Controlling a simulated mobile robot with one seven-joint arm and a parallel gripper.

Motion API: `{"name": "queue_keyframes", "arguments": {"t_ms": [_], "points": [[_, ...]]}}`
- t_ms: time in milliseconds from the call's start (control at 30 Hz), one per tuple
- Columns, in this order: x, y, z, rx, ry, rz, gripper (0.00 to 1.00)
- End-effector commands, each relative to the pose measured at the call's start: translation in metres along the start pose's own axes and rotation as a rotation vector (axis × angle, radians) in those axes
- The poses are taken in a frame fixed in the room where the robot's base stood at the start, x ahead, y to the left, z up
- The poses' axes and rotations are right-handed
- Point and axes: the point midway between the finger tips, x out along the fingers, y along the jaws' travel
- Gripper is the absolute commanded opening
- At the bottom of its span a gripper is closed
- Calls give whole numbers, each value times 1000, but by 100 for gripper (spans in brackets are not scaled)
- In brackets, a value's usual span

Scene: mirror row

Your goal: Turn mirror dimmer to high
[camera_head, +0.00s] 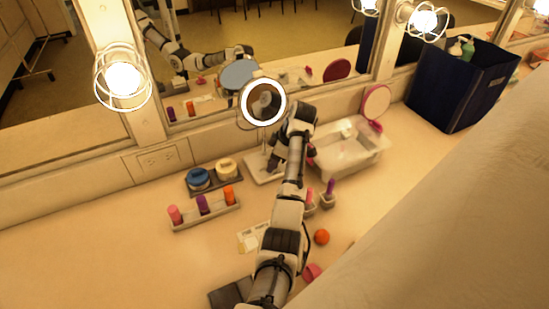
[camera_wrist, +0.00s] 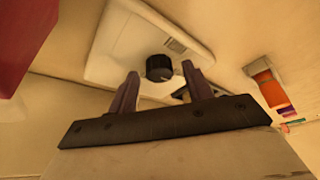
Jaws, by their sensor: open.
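The round mirror (camera_head: 264,102) with a lit white ring stands on a pale base (camera_head: 262,169) on the counter. In the wrist view the white base (camera_wrist: 120,45) carries a black round dimmer knob (camera_wrist: 159,67) and a small grey rectangle. My gripper (camera_wrist: 160,72) is open and empty, with one dark finger on each side of the knob in the picture. I cannot tell whether either finger touches it. The knob's setting cannot be read.
A clear tray (camera_head: 350,158) stands right of the base. Left are a lipstick rack (camera_head: 204,212) and round jars (camera_head: 213,176). An orange ball (camera_head: 321,236) lies right of my arm. A dark blue bin (camera_head: 455,85) is far right.

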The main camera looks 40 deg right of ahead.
Motion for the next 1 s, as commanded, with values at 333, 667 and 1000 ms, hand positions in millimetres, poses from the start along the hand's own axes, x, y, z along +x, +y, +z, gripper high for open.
{"name": "queue_keyframes", "arguments": {"t_ms": [333,667,1000], "points": [[-47,1,1,-1,1,6,50],[-120,0,0,2,-3,3,50],[-138,0,0,0,0,0,50]]}}
